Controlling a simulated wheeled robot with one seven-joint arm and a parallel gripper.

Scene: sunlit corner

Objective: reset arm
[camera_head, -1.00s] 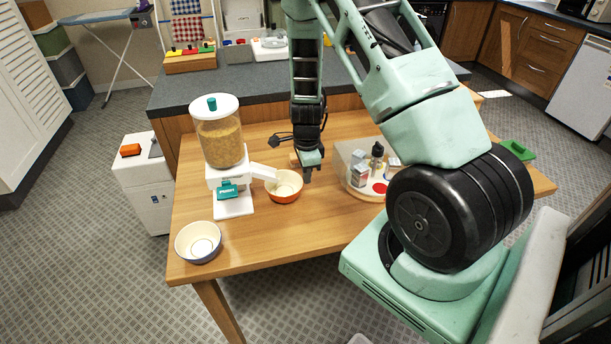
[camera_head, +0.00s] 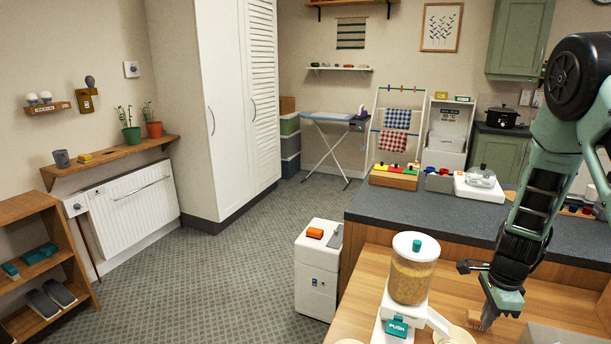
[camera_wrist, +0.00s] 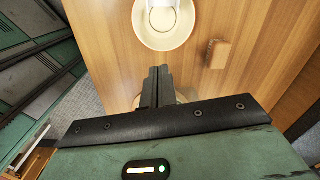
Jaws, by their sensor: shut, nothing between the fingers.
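My gripper (camera_head: 487,318) points down over the wooden table (camera_head: 556,300) in the head view, just right of a bowl (camera_head: 455,337) cut off by the lower edge. In the wrist view my gripper (camera_wrist: 157,85) has its two dark fingers together with nothing between them. My arm comes down from the right edge of the head view, bent at the elbow.
A dispenser (camera_head: 411,270) with a white lid stands left of my gripper. A grey counter (camera_head: 440,211) runs behind the table.

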